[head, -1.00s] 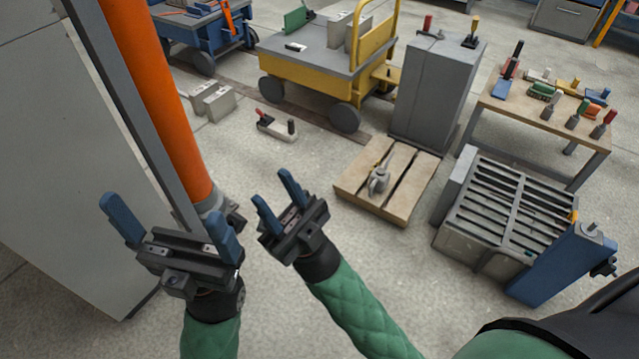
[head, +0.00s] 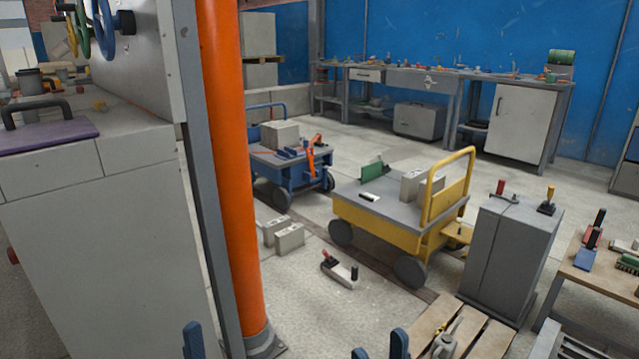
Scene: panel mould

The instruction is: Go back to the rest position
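Two blue fingertips of my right gripper (head: 380,347) show at the bottom edge of the head view, apart, with nothing between them. The rest of that gripper is below the picture. One blue finger of my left gripper (head: 193,341) shows at the bottom edge, left of the orange post's foot. Its other finger and its body are out of view, so its opening cannot be told. I see no object held at the visible fingertips.
An orange post (head: 232,180) stands between a grey cabinet (head: 100,260) on the left and the yellow trolley (head: 390,228). A pallet (head: 482,335) and a grey pedestal (head: 510,255) stand at right. Open floor lies around a small clamp-like tool (head: 341,272).

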